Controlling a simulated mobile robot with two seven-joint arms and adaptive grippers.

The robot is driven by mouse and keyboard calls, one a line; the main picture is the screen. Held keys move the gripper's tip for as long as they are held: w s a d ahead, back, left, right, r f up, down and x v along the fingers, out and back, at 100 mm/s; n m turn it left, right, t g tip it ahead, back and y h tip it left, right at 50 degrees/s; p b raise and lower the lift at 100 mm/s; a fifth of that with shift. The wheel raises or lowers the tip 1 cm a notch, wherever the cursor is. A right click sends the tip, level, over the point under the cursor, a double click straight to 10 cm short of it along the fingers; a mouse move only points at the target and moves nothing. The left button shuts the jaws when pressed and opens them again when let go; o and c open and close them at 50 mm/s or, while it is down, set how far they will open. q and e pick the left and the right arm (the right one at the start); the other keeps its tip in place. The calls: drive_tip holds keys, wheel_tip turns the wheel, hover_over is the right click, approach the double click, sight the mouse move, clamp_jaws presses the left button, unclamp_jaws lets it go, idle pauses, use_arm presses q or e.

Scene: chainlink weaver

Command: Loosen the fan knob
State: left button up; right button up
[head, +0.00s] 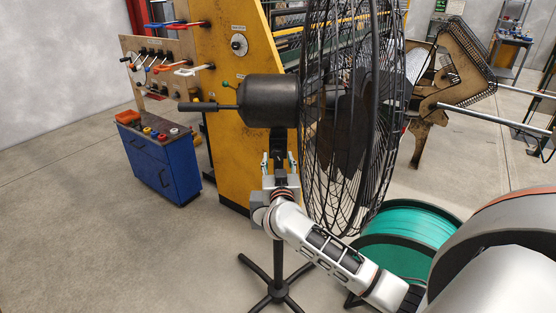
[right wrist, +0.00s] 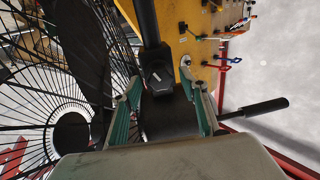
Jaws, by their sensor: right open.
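The fan has a round wire cage (head: 350,110), a black motor housing (head: 268,101) with a rear handle (head: 197,107), and a stand (head: 278,292). In the right wrist view its pole (right wrist: 148,25) meets a dark angular piece (right wrist: 158,76), which looks like the fan knob at the neck. My right gripper (head: 278,160) is just below the motor housing, at the neck. In the right wrist view its green-padded fingers (right wrist: 165,92) are spread on both sides of the dark piece, with visible gaps. The head view hides the knob behind my gripper. My left gripper is not in view.
The wire cage stands close on the right of my right arm. A yellow machine (head: 235,150) is behind, with a blue cabinet (head: 160,170) and a lever panel (head: 150,65) to its left. A green spool (head: 405,235) lies at right. The floor at left is clear.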

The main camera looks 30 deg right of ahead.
drive_tip(key=v, duration=1.1)
drive_tip(key=shift+s+a, duration=0.15)
drive_tip(key=shift+s, duration=0.1)
